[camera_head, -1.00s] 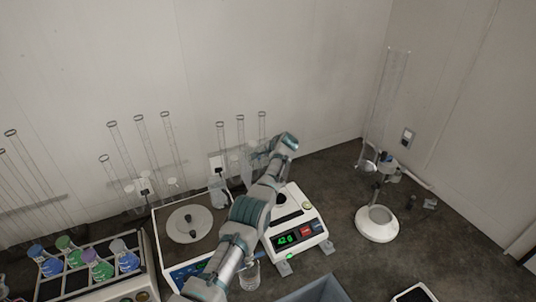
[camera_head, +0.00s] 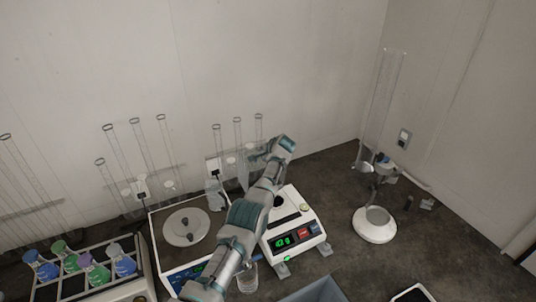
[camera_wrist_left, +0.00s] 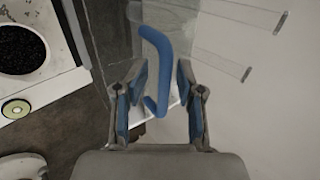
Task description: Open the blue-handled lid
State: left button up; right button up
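The blue handle (camera_wrist_left: 158,68) shows in the left wrist view as a bent bar, between and beyond the fingers of my left gripper (camera_wrist_left: 161,82). The fingers are apart, with gaps on both sides of the handle, so the gripper looks open. A clear, see-through body lies behind the handle; the lid's edges are hard to make out. In the head view my left arm reaches across the bench, and its gripper (camera_head: 252,163) is partly hidden near the wall. The handle cannot be made out there. My right gripper is not in view.
A balance (camera_head: 293,240) with a lit green display stands right of my arm. A white device with a round plate (camera_head: 178,224) is on the left. A rack of coloured flasks (camera_head: 84,262), a white ring-based stand (camera_head: 374,226) and tall clear tubes (camera_head: 140,155) stand around.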

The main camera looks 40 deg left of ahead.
pick_arm(q)
jog(key=shift+s+d+r, duration=0.1)
jog(key=shift+d+r, duration=0.3)
jog(key=v, duration=1)
jog(key=shift+s+d, duration=0.2)
jog(key=shift+r, duration=0.1)
jog(key=shift+c, duration=0.3)
